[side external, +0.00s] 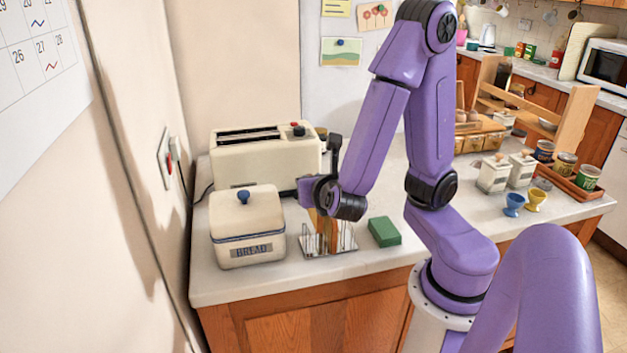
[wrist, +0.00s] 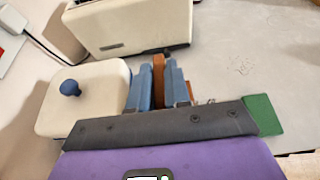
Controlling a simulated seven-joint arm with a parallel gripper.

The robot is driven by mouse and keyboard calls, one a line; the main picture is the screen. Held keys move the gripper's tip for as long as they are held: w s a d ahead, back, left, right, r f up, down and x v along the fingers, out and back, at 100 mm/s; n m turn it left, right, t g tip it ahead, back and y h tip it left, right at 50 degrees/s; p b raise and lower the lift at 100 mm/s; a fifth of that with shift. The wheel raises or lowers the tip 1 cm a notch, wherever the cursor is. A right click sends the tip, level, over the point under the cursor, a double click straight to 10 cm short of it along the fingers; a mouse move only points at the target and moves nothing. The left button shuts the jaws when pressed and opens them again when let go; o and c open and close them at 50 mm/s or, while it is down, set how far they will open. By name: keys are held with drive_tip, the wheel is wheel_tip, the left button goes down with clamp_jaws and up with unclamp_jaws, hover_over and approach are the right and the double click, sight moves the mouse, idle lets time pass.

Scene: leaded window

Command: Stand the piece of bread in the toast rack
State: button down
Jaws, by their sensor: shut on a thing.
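The piece of bread (side external: 322,232) is a brown slice, held upright under my gripper (side external: 322,206). In the wrist view the bread (wrist: 158,75) shows edge-on as a brown strip between the two blue fingers of my gripper (wrist: 159,90), which is shut on it. The toast rack (side external: 345,245) is a wire rack on a flat base near the counter's front edge. The bread's lower part appears among the rack's wires. I cannot tell which slot it is in or whether it touches the base. My wrist hides the bread's top in the side view.
A cream bread bin (side external: 247,228) with a blue knob stands close left of the rack. A cream toaster (side external: 262,155) is behind. A green block (side external: 384,232) lies just right of the rack. White canisters (side external: 494,173) and egg cups (side external: 514,204) stand farther right.

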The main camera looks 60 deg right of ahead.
drive_tip(key=shift+f, duration=3.25)
drive_tip(key=c, duration=1)
unclamp_jaws()
drive_tip(key=shift+s+a, duration=0.1)
